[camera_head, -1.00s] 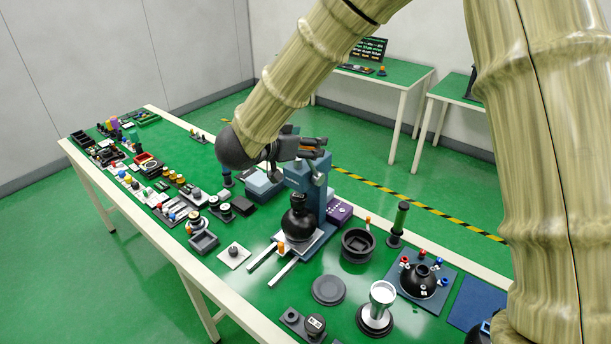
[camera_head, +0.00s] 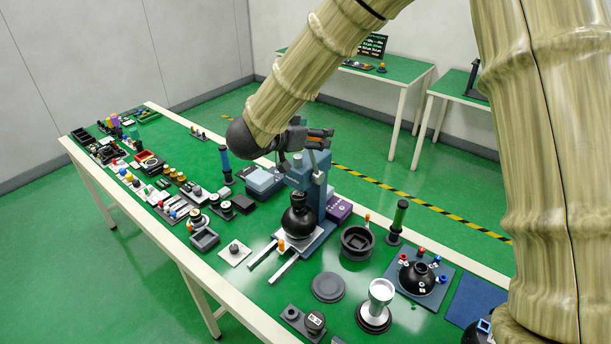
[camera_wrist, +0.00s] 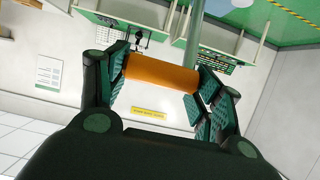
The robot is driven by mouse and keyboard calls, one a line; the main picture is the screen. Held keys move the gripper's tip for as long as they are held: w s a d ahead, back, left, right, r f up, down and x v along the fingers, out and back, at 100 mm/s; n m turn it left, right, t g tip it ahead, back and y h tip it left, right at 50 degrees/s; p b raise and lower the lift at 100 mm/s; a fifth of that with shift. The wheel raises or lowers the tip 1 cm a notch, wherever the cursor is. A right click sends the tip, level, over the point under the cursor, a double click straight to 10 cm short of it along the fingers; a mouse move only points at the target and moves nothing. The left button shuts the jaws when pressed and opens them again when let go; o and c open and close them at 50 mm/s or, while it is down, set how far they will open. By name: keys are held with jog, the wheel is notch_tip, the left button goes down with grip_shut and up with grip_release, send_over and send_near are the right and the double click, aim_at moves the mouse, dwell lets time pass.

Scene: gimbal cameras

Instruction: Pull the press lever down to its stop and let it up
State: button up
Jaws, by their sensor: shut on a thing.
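The press (camera_head: 313,190) is a blue-grey stand on the green bench, with a black round part (camera_head: 299,221) under its head. My gripper (camera_head: 322,138) is at the top of the press, just above its head. In the wrist view the press lever's orange grip (camera_wrist: 160,75) lies crosswise between my gripper's fingers (camera_wrist: 162,80), which are closed on it. A grey-green rod (camera_wrist: 195,30) runs up from near the grip's right end.
A blue-grey box (camera_head: 264,181) and a blue upright cylinder (camera_head: 225,160) stand left. Small parts crowd the bench's left end.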

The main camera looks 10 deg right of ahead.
jog(key=shift+w+r, duration=0.1)
jog(key=shift+r, duration=0.05)
jog(key=shift+w+d+r+p, duration=0.3)
jog(key=shift+w+d+p, duration=0.1)
jog(key=shift+d, duration=0.15)
jog(key=shift+w+d+r, duration=0.1)
jog(key=shift+w+d, duration=0.35)
jog(key=shift+d, duration=0.1)
jog(key=o, duration=1.2)
jog(key=shift+c, duration=0.2)
jog(key=shift+a, duration=0.1)
jog(key=shift+s, duration=0.1)
